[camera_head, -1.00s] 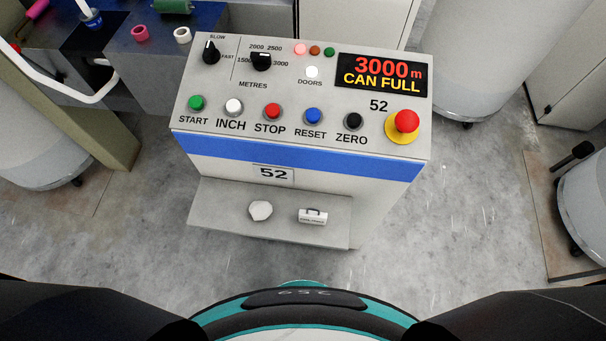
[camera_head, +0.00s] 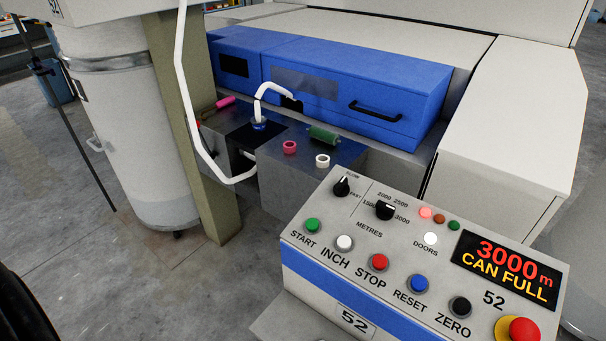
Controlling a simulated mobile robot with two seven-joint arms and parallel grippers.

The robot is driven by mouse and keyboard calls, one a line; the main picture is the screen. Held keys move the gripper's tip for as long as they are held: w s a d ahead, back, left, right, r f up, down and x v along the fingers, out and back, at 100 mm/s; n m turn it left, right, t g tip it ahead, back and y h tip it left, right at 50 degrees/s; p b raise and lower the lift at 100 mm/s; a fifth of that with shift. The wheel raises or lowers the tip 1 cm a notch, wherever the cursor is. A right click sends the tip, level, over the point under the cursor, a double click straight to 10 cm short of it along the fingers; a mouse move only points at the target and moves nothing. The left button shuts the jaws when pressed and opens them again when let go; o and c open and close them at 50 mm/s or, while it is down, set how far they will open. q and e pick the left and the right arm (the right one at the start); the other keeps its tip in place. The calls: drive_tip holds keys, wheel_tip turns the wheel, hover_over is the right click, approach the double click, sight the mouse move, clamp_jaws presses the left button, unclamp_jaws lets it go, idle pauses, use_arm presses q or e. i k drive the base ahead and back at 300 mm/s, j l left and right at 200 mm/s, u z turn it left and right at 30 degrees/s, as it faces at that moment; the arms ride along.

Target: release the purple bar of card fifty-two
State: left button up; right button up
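Card fifty-two's control panel (camera_head: 330,228) is at lower right, with the number 52 on it and a display (camera_head: 507,269) reading 3000 m CAN FULL. Behind it stands the card with its blue cover (camera_head: 350,85). A short magenta-pink bar (camera_head: 226,102) lies at the left end of the grey ledge below the blue cover; it is the nearest thing to purple that I see. A red piece is beside it, too small to make out. Neither gripper is in view; a dark part at the lower left corner seems to be my arm.
A white strand (camera_head: 190,110) hangs in a loop before the ledge. A green roller (camera_head: 323,134), a pink ring (camera_head: 289,147) and a white ring (camera_head: 322,161) sit on the ledge. An olive post (camera_head: 187,130) and a white can (camera_head: 135,130) stand left.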

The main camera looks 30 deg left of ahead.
sight(37, 62)
drive_tip(key=j+u, duration=0.15)
drive_tip(key=j, duration=0.8)
drive_tip(key=i+j+u, duration=0.15)
drive_tip(key=j, duration=0.25)
drive_tip(key=j+u, duration=0.1)
drive_tip(key=j, duration=0.35)
drive_tip(key=i+j+u, duration=0.15)
drive_tip(key=j, duration=0.25)
drive_tip(key=i+j+u, duration=0.1)
drive_tip(key=j, duration=0.3)
drive_tip(key=i+j+u, duration=0.15)
drive_tip(key=j, duration=0.2)
drive_tip(key=i+j+u, duration=0.15)
drive_tip(key=i, duration=0.35)
drive_tip(key=i+j+u, duration=0.15)
drive_tip(key=i+j, duration=0.15)
drive_tip(key=i, duration=0.2)
